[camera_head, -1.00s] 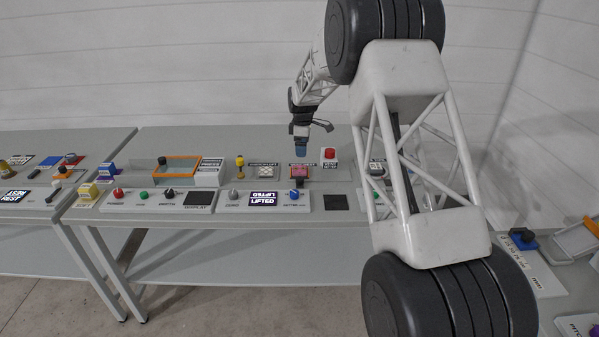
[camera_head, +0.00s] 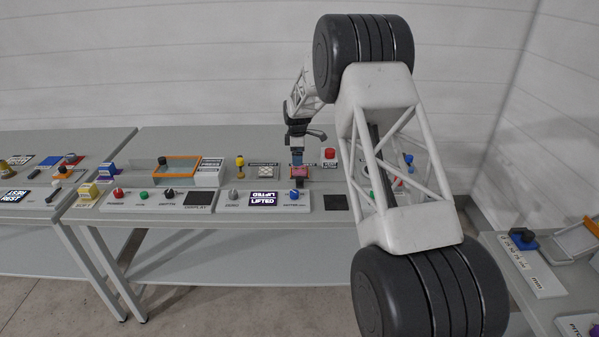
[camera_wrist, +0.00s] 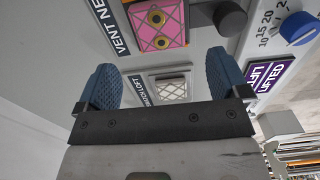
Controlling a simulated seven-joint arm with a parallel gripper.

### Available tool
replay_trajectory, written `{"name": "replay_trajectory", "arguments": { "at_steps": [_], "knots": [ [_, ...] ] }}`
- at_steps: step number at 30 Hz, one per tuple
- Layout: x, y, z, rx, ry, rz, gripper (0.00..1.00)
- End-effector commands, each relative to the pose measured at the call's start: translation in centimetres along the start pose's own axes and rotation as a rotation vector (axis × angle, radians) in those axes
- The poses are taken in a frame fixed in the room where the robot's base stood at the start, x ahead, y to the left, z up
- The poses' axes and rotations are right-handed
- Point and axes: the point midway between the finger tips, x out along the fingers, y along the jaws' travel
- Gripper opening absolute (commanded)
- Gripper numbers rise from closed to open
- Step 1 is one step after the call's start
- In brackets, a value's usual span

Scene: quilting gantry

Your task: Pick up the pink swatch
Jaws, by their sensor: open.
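The pink swatch (camera_wrist: 160,28) shows at the top of the wrist view, with a quilted line pattern and two yellow round marks with dark centres. In the head view the pink swatch (camera_head: 300,171) lies at the back of the bench panel, just below my gripper (camera_head: 297,158). In the wrist view my gripper (camera_wrist: 164,82) is open, with its two blue fingertips wide apart and nothing between them. The swatch lies beyond the fingertips, and its upper edge is cut off by the frame.
A white quilted swatch (camera_head: 265,172) lies to the left of the pink one. A red button (camera_head: 329,153) stands close on the right. A blue knob (camera_head: 294,194) and a lit "LIFTED" display (camera_head: 263,199) are in front. A yellow-topped post (camera_head: 240,160) stands further left.

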Motion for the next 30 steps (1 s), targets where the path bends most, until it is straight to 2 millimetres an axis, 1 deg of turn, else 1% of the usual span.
{"name": "replay_trajectory", "arguments": {
  "at_steps": [1,4,17,20,30],
  "knots": [
    [0.4,0.0,0.0,0.0,0.0,-0.001,0.94],
    [0.9,0.0,0.0,0.0,0.0,0.0,0.94],
    [1.4,0.0,0.0,0.0,0.0,0.0,0.94],
    [2.0,0.0,-0.1,0.0,0.0,0.0,0.94],
    [5.7,-0.1,-0.3,0.0,0.0,-0.001,0.94]
  ]
}}
